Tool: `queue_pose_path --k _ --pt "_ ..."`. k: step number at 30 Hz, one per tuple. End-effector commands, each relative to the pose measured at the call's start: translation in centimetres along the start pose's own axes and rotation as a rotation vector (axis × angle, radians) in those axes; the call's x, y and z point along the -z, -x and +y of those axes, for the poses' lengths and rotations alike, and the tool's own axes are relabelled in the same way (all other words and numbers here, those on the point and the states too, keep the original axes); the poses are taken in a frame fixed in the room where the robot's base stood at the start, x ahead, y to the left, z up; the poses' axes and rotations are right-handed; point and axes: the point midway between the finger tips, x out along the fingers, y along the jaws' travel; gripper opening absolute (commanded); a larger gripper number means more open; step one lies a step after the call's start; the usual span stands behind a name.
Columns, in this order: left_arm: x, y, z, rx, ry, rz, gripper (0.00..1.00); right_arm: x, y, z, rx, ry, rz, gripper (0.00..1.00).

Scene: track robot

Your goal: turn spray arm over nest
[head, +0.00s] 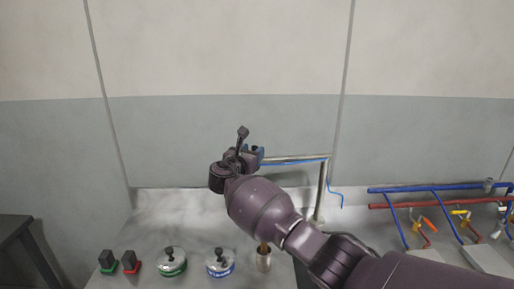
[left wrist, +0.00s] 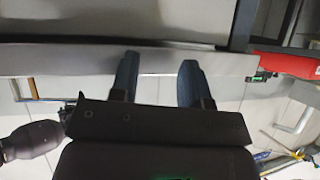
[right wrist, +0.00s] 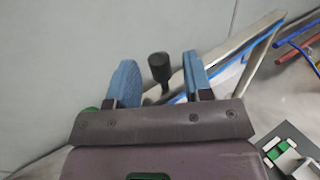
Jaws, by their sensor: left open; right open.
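The spray arm is a metal post (head: 321,195) with a level bar (head: 296,158) on top and a thin blue hose along it. The bar runs left towards my right gripper (head: 250,150). A dark knob-ended handle (right wrist: 158,68) stands between the blue fingers of the right gripper, which is open, with space visible on both sides of the handle. My forearm and wrist hide part of the counter below. I cannot tell which thing is the nest. My left gripper (left wrist: 158,64) is open and empty in the left wrist view, outside the head view.
Red and blue pipes (head: 430,187) with valves are at right. A wall stands behind.

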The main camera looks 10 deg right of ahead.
Motion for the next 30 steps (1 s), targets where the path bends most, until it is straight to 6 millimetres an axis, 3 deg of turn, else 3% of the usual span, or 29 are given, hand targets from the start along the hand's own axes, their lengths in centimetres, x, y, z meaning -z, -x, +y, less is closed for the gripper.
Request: queue_pose_path --k 9,22,30 --pt "-0.1 0.0 0.0 0.0 0.0 0.0 0.43 0.0 -3.1 0.0 0.0 -0.001 0.001 0.46" --pt "-0.1 0.0 0.0 0.0 0.0 -0.001 0.43 0.0 -3.7 0.0 0.0 -0.002 0.001 0.46" --pt "-0.1 0.0 0.0 0.0 0.0 -0.001 0.43 0.0 -3.7 0.0 0.0 -0.002 0.001 0.07"
